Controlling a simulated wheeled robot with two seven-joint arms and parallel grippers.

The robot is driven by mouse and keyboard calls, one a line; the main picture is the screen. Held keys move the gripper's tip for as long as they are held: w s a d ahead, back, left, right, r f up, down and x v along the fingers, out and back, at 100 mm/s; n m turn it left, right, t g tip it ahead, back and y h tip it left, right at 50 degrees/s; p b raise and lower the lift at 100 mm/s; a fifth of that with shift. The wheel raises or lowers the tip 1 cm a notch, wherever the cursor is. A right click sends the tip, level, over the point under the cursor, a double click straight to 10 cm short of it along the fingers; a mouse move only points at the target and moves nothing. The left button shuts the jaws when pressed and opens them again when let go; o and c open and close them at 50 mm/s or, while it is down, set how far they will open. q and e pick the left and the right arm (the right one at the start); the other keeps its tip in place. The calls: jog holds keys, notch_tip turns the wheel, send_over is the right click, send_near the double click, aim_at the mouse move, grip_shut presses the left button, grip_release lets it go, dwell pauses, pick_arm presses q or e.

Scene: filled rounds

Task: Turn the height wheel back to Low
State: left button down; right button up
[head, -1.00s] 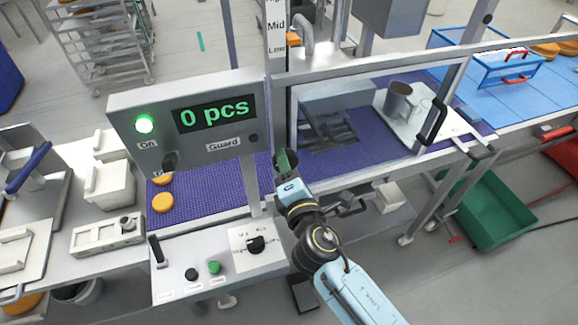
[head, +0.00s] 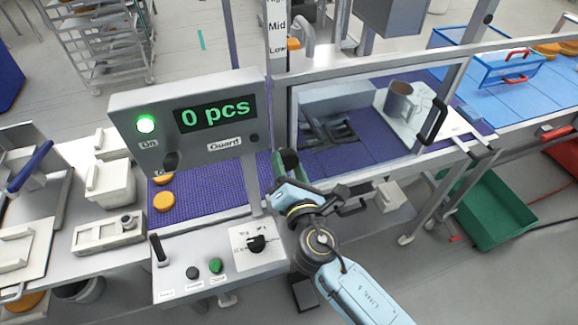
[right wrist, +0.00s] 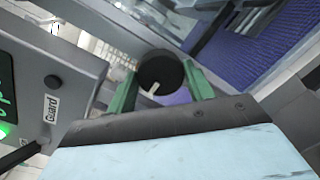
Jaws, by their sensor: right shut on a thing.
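The height wheel (right wrist: 160,73) is a round black knob with a short white mark, seen in the right wrist view. The mark points down and slightly left there. My right gripper (right wrist: 160,88) has its two green fingers on either side of the wheel and is shut on it. In the head view my right gripper (head: 284,164) is at the machine's front, just right of the display box, and hides most of the wheel. The height scale (head: 277,38) shows Mid above Low, with its top label cut off. An orange marker (head: 294,43) is beside Low. My left gripper is out of view.
The display box (head: 190,118) reads 0 pcs, with a lit green lamp, close left of my right gripper. A control panel (head: 215,265) with knobs and a lever is below. A clear guard frame (head: 360,72) with a black handle (head: 433,122) stands to the right.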

jog(key=o, duration=1)
jog(key=shift+c, duration=0.2)
jog(key=b+v, duration=0.2)
jog(key=v, duration=1.1)
jog(key=shift+s+b, duration=0.2)
jog(key=shift+b, duration=0.15)
jog(key=shift+d, duration=0.1)
